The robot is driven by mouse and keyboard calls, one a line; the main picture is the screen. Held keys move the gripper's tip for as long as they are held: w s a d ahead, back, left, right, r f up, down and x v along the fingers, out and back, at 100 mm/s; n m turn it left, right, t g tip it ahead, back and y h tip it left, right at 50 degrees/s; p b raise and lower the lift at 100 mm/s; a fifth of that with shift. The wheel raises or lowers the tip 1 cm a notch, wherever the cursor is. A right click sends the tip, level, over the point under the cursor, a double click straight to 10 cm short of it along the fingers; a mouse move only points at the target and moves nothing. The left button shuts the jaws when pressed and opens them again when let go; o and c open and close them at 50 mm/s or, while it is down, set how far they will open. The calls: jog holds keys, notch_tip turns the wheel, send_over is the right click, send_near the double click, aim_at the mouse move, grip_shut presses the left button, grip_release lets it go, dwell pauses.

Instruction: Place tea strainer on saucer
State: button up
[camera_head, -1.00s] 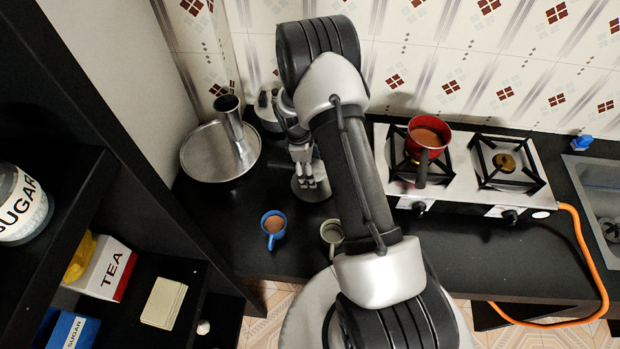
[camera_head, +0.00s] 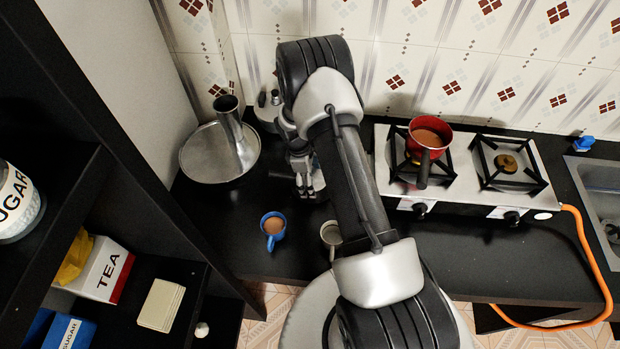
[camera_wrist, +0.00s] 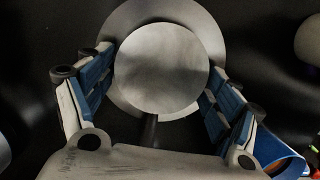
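The tea strainer (camera_wrist: 162,70) shows in the wrist view as a round grey metal disc with a dark handle pointing toward my gripper. It overlaps the saucer (camera_wrist: 208,22), a larger grey disc behind it. Whether it touches the saucer is hard to tell. My gripper (camera_wrist: 158,62) has its fingers wide apart, one on each side of the strainer, with the tips near its rim. In the head view my gripper (camera_head: 304,189) points down beside the saucer (camera_head: 318,181), which is mostly hidden by my arm. The strainer cannot be made out there.
A blue cup (camera_head: 272,231) of brown drink and a pale cup (camera_head: 329,232) stand near the counter's front. A red pan (camera_head: 429,136) sits on the stove (camera_head: 460,180) at right. Black shelving borders the left.

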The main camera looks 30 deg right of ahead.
jog(key=shift+o, duration=0.7)
jog(key=shift+r, duration=0.15)
jog(key=shift+w+r, duration=0.1)
jog(key=shift+r, duration=0.2)
jog(key=a+r+m+t+p, duration=0.1)
jog(key=a+r+m+p, duration=0.2)
jog(key=r, duration=2.1)
jog(key=s+a+r+m+t, duration=0.1)
jog(key=s+a+r, duration=0.15)
jog(key=r, duration=0.35)
jog(key=s+a+r+m+t, duration=0.1)
jog(key=s+a+r, duration=0.1)
jog(key=s+r, duration=0.25)
jog(key=s+a+r+m+t, duration=0.1)
jog(key=s+a+r+m, duration=0.1)
jog(key=s, duration=0.4)
jog(key=s+a+r+m+t+y, duration=0.1)
jog(key=s+a+r+m, duration=0.1)
jog(key=s+r, duration=0.2)
jog(key=s+a+r+m, duration=0.1)
jog(key=s+r+m, duration=0.1)
jog(key=s, duration=0.7)
jog(key=shift+s+a+r+t+y, duration=0.3)
jog(key=shift+a+r+t, duration=0.1)
